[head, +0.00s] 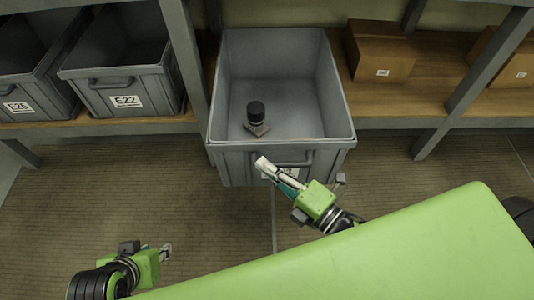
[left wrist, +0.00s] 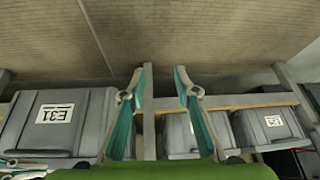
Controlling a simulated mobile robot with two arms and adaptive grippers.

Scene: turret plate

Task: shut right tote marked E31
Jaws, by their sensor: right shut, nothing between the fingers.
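The grey tote marked E31 (head: 233,166) sticks out of the shelf, well forward of the neighbouring totes. Its open top shows a black round object (head: 256,114) on a small brownish base inside. In the left wrist view, which is upside down, its front with the E31 label (left wrist: 54,114) is at the left. My right gripper (head: 262,163) is shut and empty at the tote's front, covering most of the label in the head view; I cannot tell if it touches. My left gripper (head: 167,250) is low at left, away from the totes; its fingers stand apart in the wrist view (left wrist: 160,78).
Totes E22 (head: 82,83) and E25 (head: 38,112) sit on the shelf at the left, beyond an upright post (head: 187,60). Brown boxes (head: 380,55) stand on the shelf at the right. The floor (head: 130,190) in front is clear.

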